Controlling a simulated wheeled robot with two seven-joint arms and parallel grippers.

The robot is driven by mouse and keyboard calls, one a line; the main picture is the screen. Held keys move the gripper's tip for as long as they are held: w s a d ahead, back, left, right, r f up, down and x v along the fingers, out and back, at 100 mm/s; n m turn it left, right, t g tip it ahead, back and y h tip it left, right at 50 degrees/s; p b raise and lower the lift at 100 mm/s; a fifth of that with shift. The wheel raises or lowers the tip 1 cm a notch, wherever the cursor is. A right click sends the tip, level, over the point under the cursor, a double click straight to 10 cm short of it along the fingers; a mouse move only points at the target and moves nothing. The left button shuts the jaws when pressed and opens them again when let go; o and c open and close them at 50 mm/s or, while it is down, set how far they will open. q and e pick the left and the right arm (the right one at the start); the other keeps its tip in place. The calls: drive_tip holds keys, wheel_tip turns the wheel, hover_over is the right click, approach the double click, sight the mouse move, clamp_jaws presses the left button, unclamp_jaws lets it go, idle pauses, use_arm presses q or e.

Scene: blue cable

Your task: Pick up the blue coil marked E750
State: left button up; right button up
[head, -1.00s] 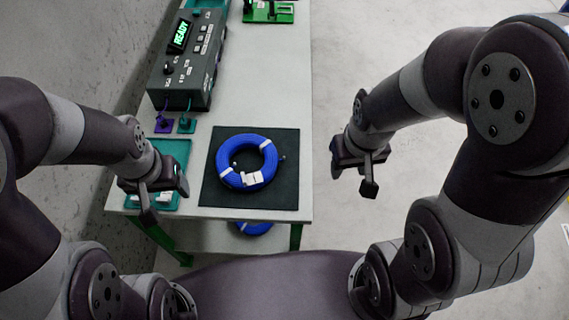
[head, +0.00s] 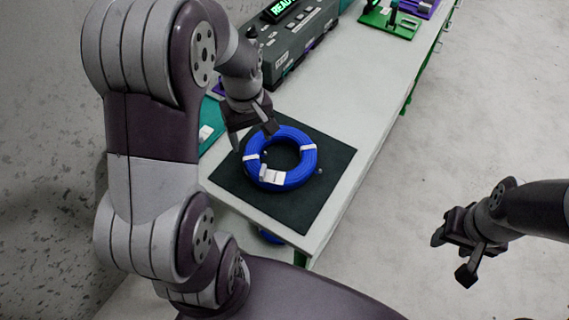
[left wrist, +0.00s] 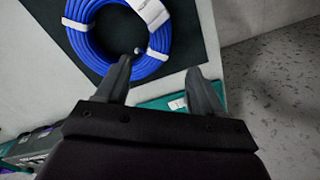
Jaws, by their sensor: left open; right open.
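A blue cable coil (head: 306,160) with white ties and a white tag (head: 272,177) lies flat on a dark mat (head: 325,200) on the table. The print on the tag is too small to read. My left gripper (head: 254,137) is open and empty at the coil's upper left edge. In the left wrist view the coil (left wrist: 85,42) lies beyond the left fingertip, and the gripper (left wrist: 160,75) shows its two fingers apart. My right gripper (head: 452,257) is open and empty, off to the right of the table above the floor.
A grey device (head: 295,45) with a lit green display stands behind the coil. A teal tray (head: 211,130) lies left of the mat. A green fixture (head: 390,20) is at the far end. Another blue coil (head: 270,237) shows below the tabletop. The table right of the device is clear.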

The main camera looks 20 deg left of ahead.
sight(254, 163)
use_arm(q)
drive_tip(key=f, duration=0.8)
drive_tip(key=f+b, duration=0.1)
drive_tip(key=f, duration=0.4)
drive_tip(key=shift+w+a, duration=0.25)
drive_tip(key=shift+r, duration=0.15)
drive_tip(key=c, duration=1.1)
clamp_jaws()
drive_tip(key=shift+r, duration=0.1)
